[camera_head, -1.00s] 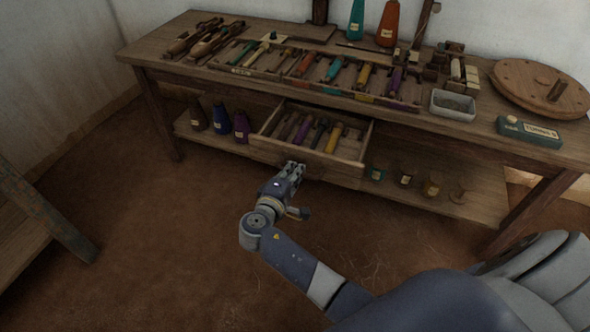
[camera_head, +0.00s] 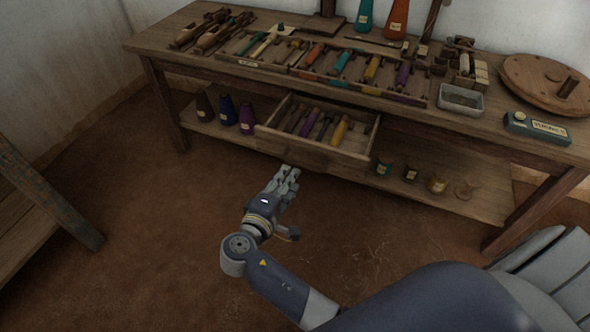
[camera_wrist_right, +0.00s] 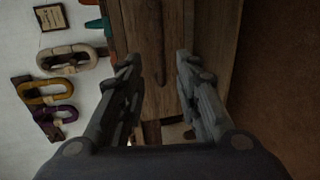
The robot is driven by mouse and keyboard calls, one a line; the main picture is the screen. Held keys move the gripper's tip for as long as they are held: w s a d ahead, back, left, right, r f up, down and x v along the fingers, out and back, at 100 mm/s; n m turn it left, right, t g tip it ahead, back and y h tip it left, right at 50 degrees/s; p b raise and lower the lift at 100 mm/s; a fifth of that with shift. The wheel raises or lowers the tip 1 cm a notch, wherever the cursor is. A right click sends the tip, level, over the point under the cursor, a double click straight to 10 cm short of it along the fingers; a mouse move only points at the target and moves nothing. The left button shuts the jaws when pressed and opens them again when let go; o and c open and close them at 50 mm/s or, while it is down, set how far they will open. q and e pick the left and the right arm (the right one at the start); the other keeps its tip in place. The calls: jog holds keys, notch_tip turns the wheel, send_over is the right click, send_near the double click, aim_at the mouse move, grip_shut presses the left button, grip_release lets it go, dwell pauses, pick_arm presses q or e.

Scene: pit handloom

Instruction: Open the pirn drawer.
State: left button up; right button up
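The pirn drawer (camera_head: 291,147) stands pulled out below the bench top in the head view. Its inside shows, with several coloured pirns (camera_head: 323,126) lying in it. My right gripper (camera_head: 287,173) is just in front of and below the drawer front, with a small gap in the picture. In the right wrist view, its two fingers (camera_wrist_right: 158,82) are spread apart with nothing held between them. Brown wood (camera_wrist_right: 160,40) shows beyond the fingers; I cannot tell for certain which part it is. My left gripper is not in view.
The wooden bench (camera_head: 160,48) carries pirn trays, shuttles, a grey bin (camera_head: 460,99) and a round wooden disc (camera_head: 545,85). Cones (camera_head: 228,110) and small jars (camera_head: 437,184) stand on the lower shelf.

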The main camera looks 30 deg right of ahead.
jog(key=shift+v, duration=1.55)
jog(key=shift+d, duration=0.1)
